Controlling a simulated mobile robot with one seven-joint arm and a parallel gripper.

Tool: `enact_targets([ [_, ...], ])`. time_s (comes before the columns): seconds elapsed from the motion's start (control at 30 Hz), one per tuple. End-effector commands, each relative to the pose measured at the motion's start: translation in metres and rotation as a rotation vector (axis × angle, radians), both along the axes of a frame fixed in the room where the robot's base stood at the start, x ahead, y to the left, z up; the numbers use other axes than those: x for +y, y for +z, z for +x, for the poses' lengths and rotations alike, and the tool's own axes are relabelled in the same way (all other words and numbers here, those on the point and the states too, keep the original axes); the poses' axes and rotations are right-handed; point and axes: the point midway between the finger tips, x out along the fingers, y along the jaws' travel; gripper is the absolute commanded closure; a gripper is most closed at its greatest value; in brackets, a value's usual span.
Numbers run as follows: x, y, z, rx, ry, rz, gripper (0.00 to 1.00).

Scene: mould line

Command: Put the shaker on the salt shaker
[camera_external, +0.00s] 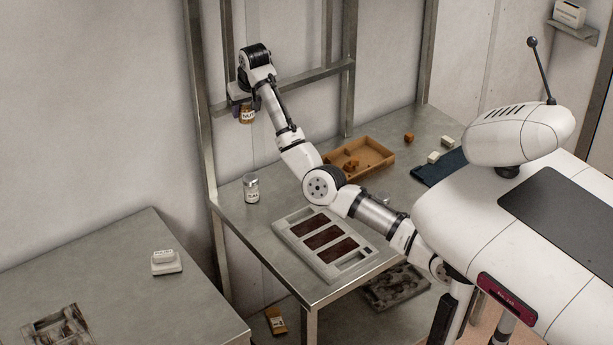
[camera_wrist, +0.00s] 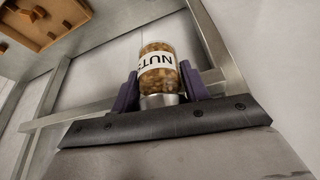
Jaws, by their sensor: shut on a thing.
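My gripper (camera_external: 242,99) is raised at the back left of the metal table, above it and near the frame's crossbar. It is shut on a shaker (camera_external: 247,117), a clear jar of brown pieces with a white label. In the wrist view the purple fingers of my gripper (camera_wrist: 158,92) clasp this shaker (camera_wrist: 158,74) near its metal lid; its label reads "NUT", with the rest cut off. The salt shaker (camera_external: 251,189), a clear jar with a white label and silver lid, stands upright on the table, below and apart from the held shaker. Its lettering is too small to read surely.
A grey mould tray (camera_external: 288,235) with three brown bars lies on the table (camera_external: 229,206). A wooden tray (camera_external: 378,152) stands behind it, also in the wrist view (camera_wrist: 75,10). Metal uprights (camera_external: 200,100) stand near my gripper.

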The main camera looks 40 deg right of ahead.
Motion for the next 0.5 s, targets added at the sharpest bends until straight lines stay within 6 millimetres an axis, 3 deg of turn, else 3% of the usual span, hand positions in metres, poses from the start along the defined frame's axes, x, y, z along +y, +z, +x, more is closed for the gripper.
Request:
enact_targets([
  [0.5,0.001,-0.122,-0.001,0.003,-0.001,-0.002,0.80],
])
